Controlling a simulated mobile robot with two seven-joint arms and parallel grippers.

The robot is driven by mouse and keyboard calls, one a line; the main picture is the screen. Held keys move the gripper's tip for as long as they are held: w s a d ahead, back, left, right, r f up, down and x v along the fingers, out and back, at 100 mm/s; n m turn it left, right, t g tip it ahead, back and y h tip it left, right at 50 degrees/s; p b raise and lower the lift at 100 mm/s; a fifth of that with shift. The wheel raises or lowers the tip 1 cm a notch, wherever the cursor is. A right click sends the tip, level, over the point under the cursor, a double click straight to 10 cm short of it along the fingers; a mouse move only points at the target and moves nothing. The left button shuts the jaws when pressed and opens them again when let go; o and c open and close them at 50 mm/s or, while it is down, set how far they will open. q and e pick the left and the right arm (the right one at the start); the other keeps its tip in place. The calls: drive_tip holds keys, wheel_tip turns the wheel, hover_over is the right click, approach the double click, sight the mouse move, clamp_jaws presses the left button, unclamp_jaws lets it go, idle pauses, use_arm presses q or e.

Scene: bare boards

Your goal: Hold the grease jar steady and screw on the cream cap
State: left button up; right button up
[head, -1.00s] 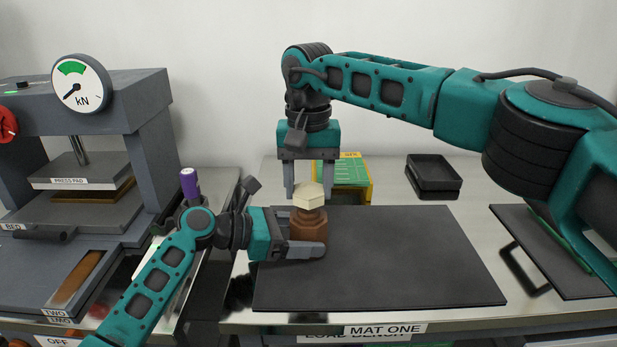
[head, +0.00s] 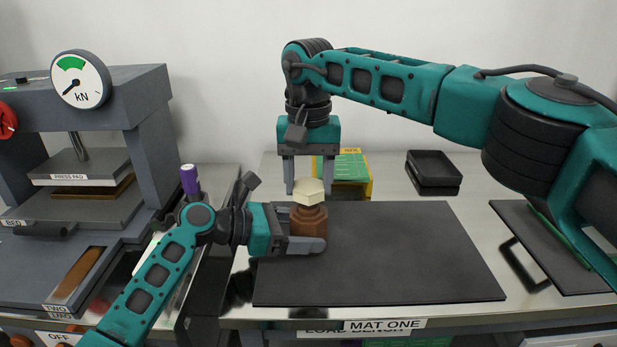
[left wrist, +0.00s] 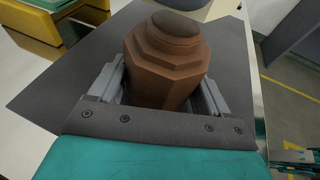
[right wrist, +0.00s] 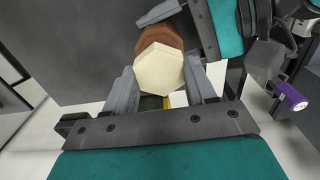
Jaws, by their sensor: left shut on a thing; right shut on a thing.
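The brown grease jar (head: 306,220) stands upright near the left end of the dark mat (head: 410,265). My left gripper (head: 303,232) is shut on the jar's body from the left; the left wrist view shows the faceted jar (left wrist: 163,68) between its fingers. The cream cap (head: 309,192) is at the top of the jar, over its narrower neck. My right gripper (head: 308,182) points down from above and is shut on the cap, which also shows in the right wrist view (right wrist: 160,70). Whether the threads are engaged cannot be told.
A press with a kN gauge (head: 80,79) stands at the left, with a purple-topped object (head: 189,180) beside it. A yellow-and-green bin (head: 350,178) is behind the jar. Black trays (head: 433,188) sit at the back right. The mat's right part is clear.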

sight(309, 224)
drive_tip(key=shift+f, duration=1.45)
drive_tip(key=o, duration=1.2)
drive_tip(key=shift+m, duration=0.3)
